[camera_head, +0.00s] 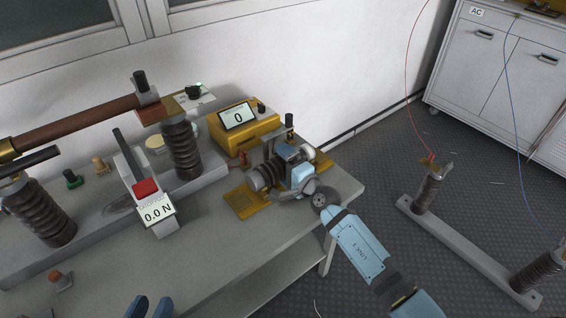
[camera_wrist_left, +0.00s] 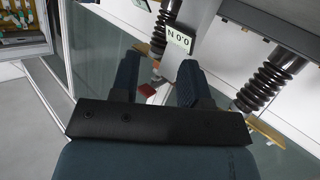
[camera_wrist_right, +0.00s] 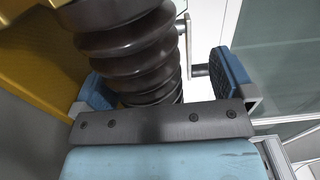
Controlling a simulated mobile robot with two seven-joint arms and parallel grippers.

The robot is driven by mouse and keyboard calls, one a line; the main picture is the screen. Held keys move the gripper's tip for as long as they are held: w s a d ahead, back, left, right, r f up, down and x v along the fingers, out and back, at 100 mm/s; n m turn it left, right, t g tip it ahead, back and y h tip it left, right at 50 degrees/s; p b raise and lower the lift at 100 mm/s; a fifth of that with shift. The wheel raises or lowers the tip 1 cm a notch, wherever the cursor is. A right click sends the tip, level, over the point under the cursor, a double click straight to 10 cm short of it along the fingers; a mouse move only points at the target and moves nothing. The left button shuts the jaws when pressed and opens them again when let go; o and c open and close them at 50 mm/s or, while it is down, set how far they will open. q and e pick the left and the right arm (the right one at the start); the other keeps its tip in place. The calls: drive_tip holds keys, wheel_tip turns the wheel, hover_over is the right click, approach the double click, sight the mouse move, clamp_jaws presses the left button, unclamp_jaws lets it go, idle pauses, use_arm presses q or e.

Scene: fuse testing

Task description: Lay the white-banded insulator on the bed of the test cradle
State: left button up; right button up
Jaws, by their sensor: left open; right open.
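A dark brown ribbed insulator (camera_head: 262,178) lies roughly level at the gold-plated test cradle (camera_head: 240,203) near the table's right end. A pale part shows at its far right end; I cannot tell if it is the white band. My right gripper (camera_head: 285,168) is open around the insulator. In the right wrist view the ribbed body (camera_wrist_right: 130,50) stands between the blue fingers, near the left one, with a gap to the right one. The gripper hides its contact with the bed. My left gripper (camera_head: 150,307) is open and empty at the bottom of the head view.
A force gauge (camera_head: 158,213) reading 0.0 N stands left of the cradle. A yellow meter (camera_head: 245,128) reading 0 is behind. Upright insulators (camera_head: 182,150) carry a copper-coloured bar on the left. A red button (camera_head: 55,277) sits at front left. The table's front middle is clear.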

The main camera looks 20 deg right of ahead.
drive_tip(key=p+v, duration=0.1)
drive_tip(key=v, duration=1)
drive_tip(key=shift+s+d+r+p, duration=0.15)
drive_tip(key=shift+s+p, duration=0.2)
drive_tip(key=shift+p, duration=0.05)
use_arm(q)
drive_tip(key=shift+g+y, duration=0.8)
drive_tip(key=shift+g, duration=0.1)
drive_tip(key=shift+s+a+f, duration=0.25)
drive_tip(key=shift+a+f, duration=0.05)
drive_tip(key=shift+f, duration=0.3)
drive_tip(key=shift+s+a+f, duration=0.3)
drive_tip(key=shift+a+f, duration=0.05)
drive_tip(key=shift+f, duration=0.2)
drive_tip(key=shift+s+a+f, duration=0.25)
drive_tip(key=shift+a+f, duration=0.05)
drive_tip(key=shift+f, duration=0.3)
use_arm(e)
drive_tip(key=shift+s+d, duration=0.25)
drive_tip(key=shift+s, duration=0.45)
